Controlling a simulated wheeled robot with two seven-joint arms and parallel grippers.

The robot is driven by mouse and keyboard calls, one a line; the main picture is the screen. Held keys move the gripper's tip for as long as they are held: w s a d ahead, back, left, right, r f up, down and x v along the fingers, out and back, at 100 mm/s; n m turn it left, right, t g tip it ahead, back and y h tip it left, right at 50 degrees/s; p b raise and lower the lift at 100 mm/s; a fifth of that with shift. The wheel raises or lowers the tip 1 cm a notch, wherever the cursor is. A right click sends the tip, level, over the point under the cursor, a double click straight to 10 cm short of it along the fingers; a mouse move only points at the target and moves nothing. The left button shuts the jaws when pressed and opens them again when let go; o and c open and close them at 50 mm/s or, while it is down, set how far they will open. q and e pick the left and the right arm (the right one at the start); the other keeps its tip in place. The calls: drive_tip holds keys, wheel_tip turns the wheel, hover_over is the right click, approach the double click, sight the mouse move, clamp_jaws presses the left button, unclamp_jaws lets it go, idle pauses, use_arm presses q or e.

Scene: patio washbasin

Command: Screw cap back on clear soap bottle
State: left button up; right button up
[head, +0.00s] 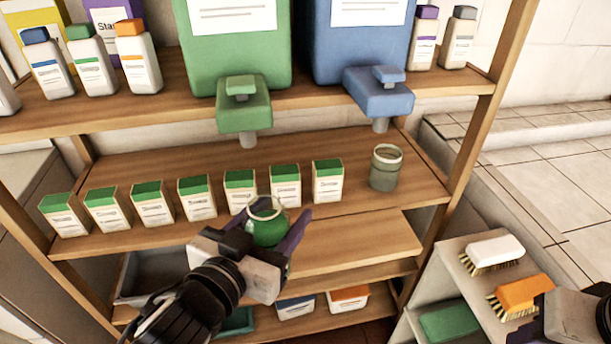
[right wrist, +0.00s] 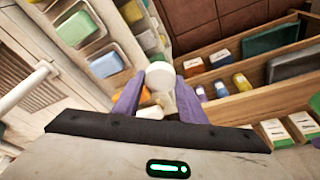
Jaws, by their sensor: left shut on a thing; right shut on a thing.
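The clear soap bottle (head: 267,230) holds green liquid and shows an open round mouth without a cap. My left gripper (head: 270,232) is shut on it, with purple fingers around its sides, in front of the middle shelf. In the right wrist view a round white cap (right wrist: 160,73) sits between the purple fingertips of my right gripper (right wrist: 158,88), which is shut on it. In the head view only part of my right arm shows at the lower right edge, and the cap is not visible there. Bottle and cap are well apart.
A wooden shelf (head: 330,238) carries several green-topped boxes and an open glass jar (head: 385,172). Green (head: 243,110) and blue (head: 380,95) dispensers overhang from above. A rack at lower right holds white (head: 495,250) and orange (head: 524,291) brushes. Space between my grippers looks free.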

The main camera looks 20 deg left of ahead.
use_arm(q)
drive_tip(key=s+d+f+m+g+h, duration=0.1)
drive_tip(key=d+m+h, duration=0.6)
drive_tip(key=d, duration=0.7)
drive_tip(key=s+g+h, duration=0.1)
drive_tip(key=g+h, duration=0.1)
drive_tip(key=shift+d+f+m+g+h, duration=0.3)
drive_tip(key=shift+f+m, duration=0.05)
drive_tip(key=shift+m, duration=0.05)
drive_tip(key=shift+f, duration=0.1)
use_arm(e)
drive_tip(key=w+a+r+n+y, duration=0.1)
drive_tip(key=w+a+r+n, duration=0.1)
drive_tip(key=a+r, duration=0.4)
drive_tip(key=w+a+r+n, duration=0.2)
drive_tip(key=w+a+r, duration=0.1)
drive_tip(key=a, duration=0.5)
use_arm(q)
drive_tip(key=shift+w, duration=0.1)
use_arm(e)
drive_tip(key=s+a+r+n, duration=0.3)
drive_tip(key=a+r, duration=0.6)
drive_tip(key=a, duration=0.5)
drive_tip(key=shift+s+n+g+y, duration=0.3)
drive_tip(key=shift+s+g+y, duration=0.1)
drive_tip(key=shift+s, duration=0.25)
drive_tip(key=shift+f, duration=1.95)
